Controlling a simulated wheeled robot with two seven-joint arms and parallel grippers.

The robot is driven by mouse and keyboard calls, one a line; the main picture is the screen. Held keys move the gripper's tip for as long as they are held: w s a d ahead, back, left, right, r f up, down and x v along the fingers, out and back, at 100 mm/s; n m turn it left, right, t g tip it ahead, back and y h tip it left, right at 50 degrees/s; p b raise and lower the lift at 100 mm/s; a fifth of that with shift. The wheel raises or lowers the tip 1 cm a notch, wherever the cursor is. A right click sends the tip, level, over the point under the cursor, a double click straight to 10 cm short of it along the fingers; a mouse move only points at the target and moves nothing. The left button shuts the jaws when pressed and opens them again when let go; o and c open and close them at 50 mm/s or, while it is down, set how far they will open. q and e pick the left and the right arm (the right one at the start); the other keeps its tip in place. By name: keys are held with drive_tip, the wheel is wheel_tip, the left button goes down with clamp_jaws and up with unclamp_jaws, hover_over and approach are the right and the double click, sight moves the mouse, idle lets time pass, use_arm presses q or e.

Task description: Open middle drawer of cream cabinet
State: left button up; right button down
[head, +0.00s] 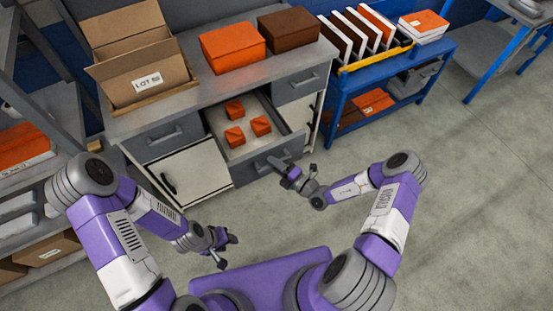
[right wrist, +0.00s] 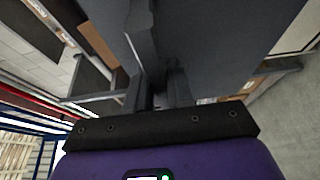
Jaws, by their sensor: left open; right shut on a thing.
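The cream cabinet (head: 198,172) has cream doors, grey drawer fronts and a grey top in the head view. Its middle drawer (head: 243,172) stands pulled out, with several orange blocks (head: 261,126) inside. My right gripper (head: 284,167) is at the drawer's front, shut on its bar handle (head: 269,162). In the right wrist view, the fingers (right wrist: 160,85) reach up to the grey drawer front (right wrist: 215,40), and they hide much of the handle. My left gripper (head: 226,247) is open and empty, low over the floor in front of the cabinet, away from it.
An open cardboard box (head: 145,85), an orange box (head: 232,48) and a brown box (head: 288,30) stand on the cabinet top. A blue shelf cart (head: 390,75) stands to the right, grey shelving (head: 30,185) to the left. The floor (head: 470,190) at right is clear.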

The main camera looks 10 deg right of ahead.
drive_tip(key=c, duration=1.1)
unclamp_jaws()
drive_tip(key=v, duration=0.7)
drive_tip(key=shift+s+d, duration=0.15)
drive_tip(key=shift+s, duration=0.15)
